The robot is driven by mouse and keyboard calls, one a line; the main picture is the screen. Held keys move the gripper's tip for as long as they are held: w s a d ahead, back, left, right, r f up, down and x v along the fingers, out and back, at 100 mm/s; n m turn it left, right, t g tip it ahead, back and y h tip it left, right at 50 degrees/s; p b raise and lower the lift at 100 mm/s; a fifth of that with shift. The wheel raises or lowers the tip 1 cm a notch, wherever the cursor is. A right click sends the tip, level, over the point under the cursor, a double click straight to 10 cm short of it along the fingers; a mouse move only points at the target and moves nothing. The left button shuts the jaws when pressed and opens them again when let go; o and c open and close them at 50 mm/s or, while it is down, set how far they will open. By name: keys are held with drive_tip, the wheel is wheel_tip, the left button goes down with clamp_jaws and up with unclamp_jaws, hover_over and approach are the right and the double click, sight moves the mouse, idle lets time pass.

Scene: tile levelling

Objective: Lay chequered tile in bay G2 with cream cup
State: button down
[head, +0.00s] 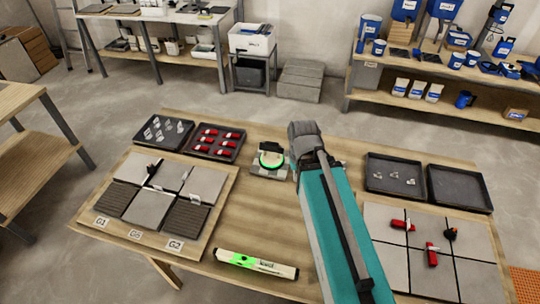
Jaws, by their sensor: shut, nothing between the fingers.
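Bay G2 (187,217) is at the front right of the left board (215,222). Its surface is dark and finely ridged, and I see no chequered tile in it. Its label (175,245) stands at the board's front edge.
A tray with red pieces (214,141) and a tray with pale clips (163,131) stand behind the board. A spirit level (256,264) lies at the front. On the right are dark trays (459,190) and a tiled board (470,272) with red wedges (432,254).

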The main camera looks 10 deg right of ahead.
drive_tip(key=c, duration=1.3)
unclamp_jaws()
drive_tip(key=shift+c, duration=0.2)
drive_tip(key=o, duration=0.4)
drive_tip(key=shift+w, duration=0.3)
drive_tip(key=o, duration=0.5)
drive_tip(key=w, duration=0.1)
drive_tip(key=w+n, duration=0.1)
drive_tip(key=w, duration=0.1)
drive_tip(key=w+n, duration=0.1)
drive_tip(key=shift+w+a+r+p, duration=0.15)
drive_tip(key=shift+a+r+p, duration=0.2)
drive_tip(key=shift+r+p, duration=0.05)
drive_tip(key=shift+o, duration=0.2)
wheel_tip(320, 180, up, 3)
drive_tip(key=n+p, duration=0.3)
drive_tip(key=n, duration=0.9)
hover_over(272, 143)
drive_tip(key=shift+a+f, duration=0.1)
drive_tip(key=shift+f, duration=0.05)
drive_tip(key=shift+f, duration=0.1)
wheel_tip(272, 143, down, 14)
drive_tip(key=b, duration=1.4)
drive_tip(key=shift+r, duration=0.2)
